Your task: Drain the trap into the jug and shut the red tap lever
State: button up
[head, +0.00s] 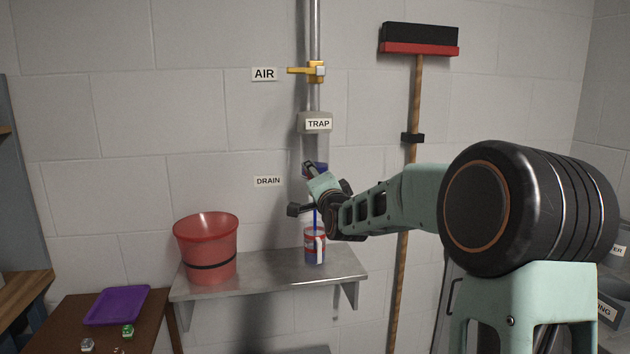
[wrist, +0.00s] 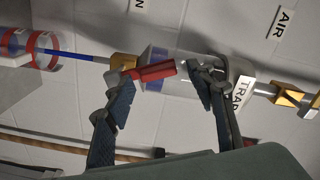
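The trap (head: 318,125) is a clear vertical tube with a grey, labelled top on the wall pipe; blue liquid shows low in it. The red tap lever (wrist: 155,73) lies roughly along the tube near a brass fitting (wrist: 125,65) in the wrist view. A thin blue stream (wrist: 75,54) runs from the fitting to the jug (head: 314,247), a clear vessel with red bands and blue liquid inside, standing on the shelf. My gripper (wrist: 158,95) is open, its fingers apart on either side of the lever. In the head view my gripper (head: 312,180) hides most of the tap.
A yellow air valve (head: 314,71) sits higher on the pipe. A red bucket (head: 207,248) stands left on the metal shelf (head: 270,268). A broom (head: 414,110) hangs right of the pipe. A purple tray (head: 117,305) lies on a brown table at lower left.

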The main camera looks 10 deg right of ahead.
jog(key=s, duration=1.2)
jog(key=shift+d, duration=0.1)
